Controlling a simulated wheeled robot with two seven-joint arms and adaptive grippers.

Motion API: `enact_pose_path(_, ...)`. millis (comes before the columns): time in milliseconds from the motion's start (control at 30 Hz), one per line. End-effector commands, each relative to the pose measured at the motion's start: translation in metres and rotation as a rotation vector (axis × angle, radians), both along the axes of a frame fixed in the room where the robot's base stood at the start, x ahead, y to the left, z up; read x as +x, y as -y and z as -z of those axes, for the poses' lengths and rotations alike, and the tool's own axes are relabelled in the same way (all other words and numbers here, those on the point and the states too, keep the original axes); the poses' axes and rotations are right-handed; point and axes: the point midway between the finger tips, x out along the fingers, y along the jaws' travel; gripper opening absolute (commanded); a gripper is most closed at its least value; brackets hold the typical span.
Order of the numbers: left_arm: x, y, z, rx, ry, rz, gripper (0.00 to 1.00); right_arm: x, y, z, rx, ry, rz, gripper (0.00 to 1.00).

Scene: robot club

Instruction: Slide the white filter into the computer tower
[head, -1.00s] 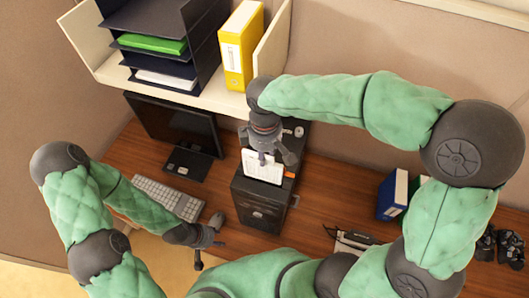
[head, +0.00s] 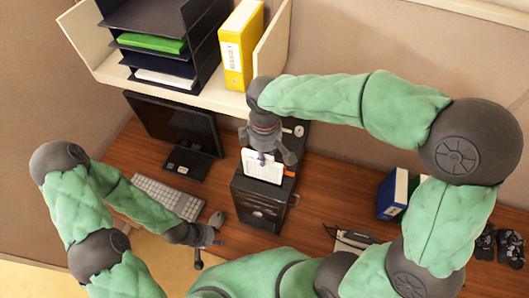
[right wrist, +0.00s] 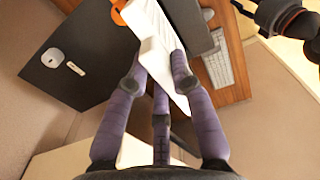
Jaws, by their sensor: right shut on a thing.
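The white filter (head: 263,166) is held upright at the top of the black computer tower (head: 262,203), which stands on the desk. In the head view its lower edge meets the tower's top, and I cannot tell how deep it sits. My right gripper (head: 266,155) is shut on the filter from above. In the right wrist view the fingers (right wrist: 160,75) close around the white filter (right wrist: 160,35), with dark tower panels on both sides. My left gripper (head: 210,240) is low at the left, near the desk's front edge, apart from the tower; its jaws are too small to read.
A keyboard (head: 168,196) and monitor (head: 175,125) stand left of the tower. A shelf with a yellow binder (head: 240,45) and dark paper trays (head: 160,40) overhangs the back. A blue binder (head: 392,194) stands at the right. Desk between tower and blue binder is mostly clear.

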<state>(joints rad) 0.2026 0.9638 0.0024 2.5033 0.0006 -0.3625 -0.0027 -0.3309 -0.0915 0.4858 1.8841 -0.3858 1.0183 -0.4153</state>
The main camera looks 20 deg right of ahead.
Motion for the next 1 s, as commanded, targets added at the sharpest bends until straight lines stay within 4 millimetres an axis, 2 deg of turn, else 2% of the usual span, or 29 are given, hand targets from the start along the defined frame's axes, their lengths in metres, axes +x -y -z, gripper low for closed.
enact_pose_path(1000,0.0,0.0,0.007,0.0,0.0,0.0,0.4,0.0,0.0,0.011,0.0,0.0,0.0,0.0)
